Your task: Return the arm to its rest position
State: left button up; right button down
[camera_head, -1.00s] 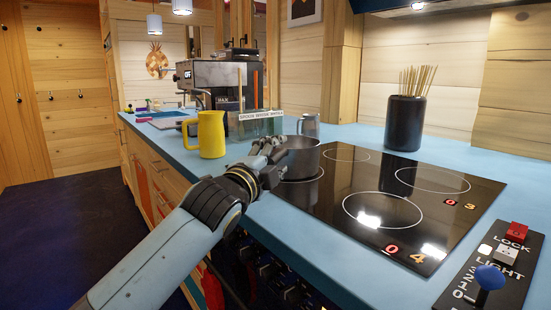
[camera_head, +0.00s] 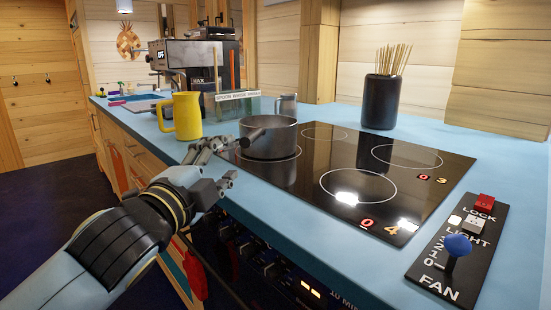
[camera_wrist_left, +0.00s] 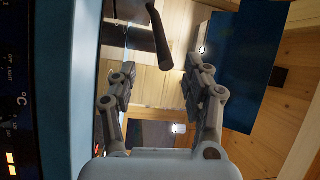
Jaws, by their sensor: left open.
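My left gripper (camera_head: 225,165) is open and empty in the head view, at the front edge of the counter, just in front of and left of a dark saucepan (camera_head: 270,138). My right gripper is not in view.
A yellow jug (camera_head: 187,116) stands left of the saucepan. A coffee machine (camera_head: 195,68) is behind it. A dark pot of sticks (camera_head: 381,100) stands at the back. A control panel with a blue knob (camera_head: 458,245) lies right of the hob (camera_head: 345,165). The floor at left is clear.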

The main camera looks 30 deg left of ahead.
pick_arm(q)
jog(key=s+a+f+n+g+y, duration=0.1)
jog(key=s+a+f+n+g, duration=0.1)
jog(key=s+f+n+g, duration=0.85)
jog(key=s+d+f+n+g+h, duration=0.1)
jog(key=s+d+f+n+g, duration=0.1)
jog(key=s+f, duration=0.35)
jog(key=s+d+f+n+g+h, duration=0.1)
jog(key=s+d+f+g, duration=0.15)
jog(key=s, duration=0.55)
jog(key=s+a+f+g, duration=0.1)
jog(key=s+f, duration=0.1)
jog(key=f, duration=1.2)
jog(key=s+a+f+g, duration=0.1)
jog(key=s+a+f, duration=0.15)
jog(key=f, duration=1.15)
jog(key=s+f+g, duration=0.1)
jog(key=s+f, duration=1.3)
jog(key=s, duration=0.3)
jog(key=shift+s+a+f+n, duration=0.15)
jog(key=shift+s+f+n, duration=0.05)
jog(key=shift+s+n, duration=0.25)
